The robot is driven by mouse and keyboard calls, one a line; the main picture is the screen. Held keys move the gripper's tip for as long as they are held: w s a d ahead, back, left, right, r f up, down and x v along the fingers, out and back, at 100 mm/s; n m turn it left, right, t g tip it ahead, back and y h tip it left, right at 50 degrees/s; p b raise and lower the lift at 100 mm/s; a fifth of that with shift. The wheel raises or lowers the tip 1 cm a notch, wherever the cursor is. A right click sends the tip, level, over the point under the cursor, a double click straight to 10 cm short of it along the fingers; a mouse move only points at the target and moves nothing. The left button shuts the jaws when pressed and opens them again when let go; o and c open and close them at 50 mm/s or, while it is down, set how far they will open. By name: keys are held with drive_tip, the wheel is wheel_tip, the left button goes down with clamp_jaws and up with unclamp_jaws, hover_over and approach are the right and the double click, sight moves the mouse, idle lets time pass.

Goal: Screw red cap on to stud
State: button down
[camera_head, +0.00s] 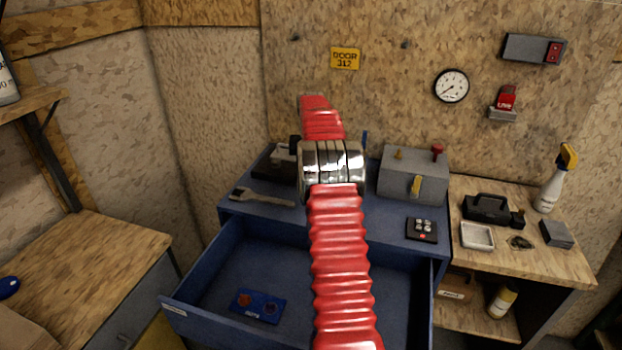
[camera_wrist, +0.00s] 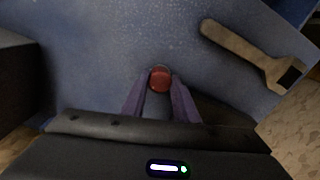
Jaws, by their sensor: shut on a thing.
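My gripper (camera_wrist: 160,88) is shut on a small round red cap (camera_wrist: 160,79), held between its two purple fingertips over the blue bench top (camera_wrist: 90,50). How high the cap is above the surface is unclear. In the head view my red-sleeved arm hides the cap and most of the gripper. A grey box (camera_head: 412,178) stands at the back right of the bench. It bears a brass stud-like post (camera_head: 398,154), a red-topped post (camera_head: 437,151) and a yellow lever (camera_head: 414,186). I cannot tell for certain which part is the stud.
A wrench (camera_head: 262,198) lies on the bench's left; it also shows in the wrist view (camera_wrist: 245,50). The drawer (camera_head: 225,275) is open and holds a blue plate (camera_head: 257,306). A black pad (camera_head: 422,230) lies front right. A wooden side table (camera_head: 550,262) holds tools.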

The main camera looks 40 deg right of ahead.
drive_tip(key=m, duration=1.3)
drive_tip(key=shift+m, duration=1.9)
drive_tip(key=c, duration=1.3)
unclamp_jaws()
drive_tip(key=shift+c, duration=0.9)
